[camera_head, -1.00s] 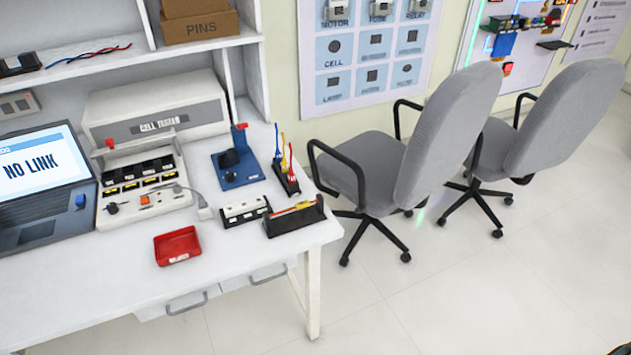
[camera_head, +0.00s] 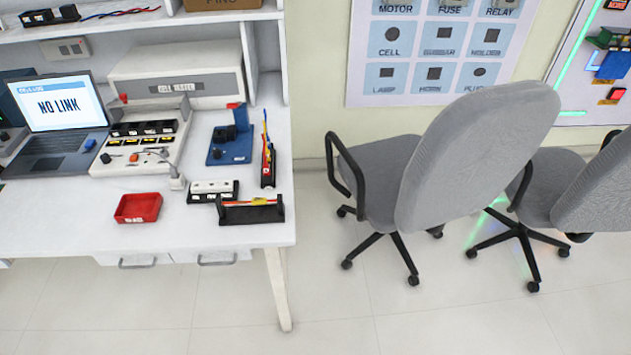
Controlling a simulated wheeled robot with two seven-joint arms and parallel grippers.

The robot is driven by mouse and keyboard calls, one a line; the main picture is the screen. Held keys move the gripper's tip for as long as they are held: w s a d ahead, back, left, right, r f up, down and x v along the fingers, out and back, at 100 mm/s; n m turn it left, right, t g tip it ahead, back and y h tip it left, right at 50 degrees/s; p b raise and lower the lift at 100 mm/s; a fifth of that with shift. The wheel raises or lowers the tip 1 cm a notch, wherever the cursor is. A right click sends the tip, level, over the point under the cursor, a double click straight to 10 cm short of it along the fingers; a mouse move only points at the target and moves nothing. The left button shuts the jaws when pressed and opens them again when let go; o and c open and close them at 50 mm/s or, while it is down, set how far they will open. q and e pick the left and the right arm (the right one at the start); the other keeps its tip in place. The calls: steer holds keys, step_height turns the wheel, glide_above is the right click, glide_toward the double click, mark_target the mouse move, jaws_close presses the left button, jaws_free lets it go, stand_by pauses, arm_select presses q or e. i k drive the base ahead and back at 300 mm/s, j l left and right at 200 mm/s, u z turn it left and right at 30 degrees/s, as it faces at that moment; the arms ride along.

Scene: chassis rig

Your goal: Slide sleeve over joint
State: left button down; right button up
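In the head view a black open holder (camera_head: 250,211) with red and yellow wires across it lies at the white table's front right corner. I cannot make out a sleeve or a joint on these wires at this size. A second black stand (camera_head: 267,164) with red, yellow and blue upright pieces is just behind it. Neither of my grippers is in view.
The white table (camera_head: 60,221) also bears a red tray (camera_head: 138,208), a blue device (camera_head: 230,146), a charger-like unit (camera_head: 142,142) and a laptop (camera_head: 62,115). Grey chairs (camera_head: 478,150) stand to the right. Floor (camera_head: 190,310) in front is clear.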

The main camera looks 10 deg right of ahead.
mark_target(258, 200)
steer(key=l, duration=2.2)
